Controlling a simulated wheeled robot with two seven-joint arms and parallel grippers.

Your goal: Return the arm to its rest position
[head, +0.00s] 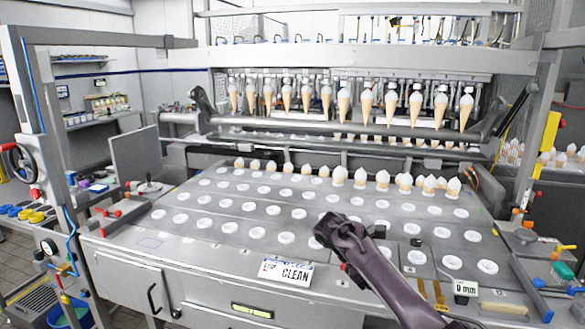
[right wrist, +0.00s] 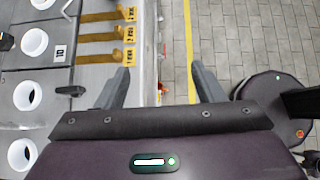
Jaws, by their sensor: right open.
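My right arm (head: 385,275) comes in from the lower right of the head view. It reaches over the front right part of the machine's perforated plate. I cannot make out the jaws in that view. In the right wrist view my right gripper (right wrist: 161,78) is open. Its two grey fingers stand well apart with nothing between them. Below it are the machine's front edge and the paved floor. My left gripper and left arm are not in view.
The steel machine table (head: 205,255) has rows of round white holes, with several cones at the back. A "CLEAN" sign (head: 286,272) lies at its front. Yellow tabs (right wrist: 103,33) lie near the edge. Paved floor (right wrist: 240,40) with a yellow line (right wrist: 190,45) is clear.

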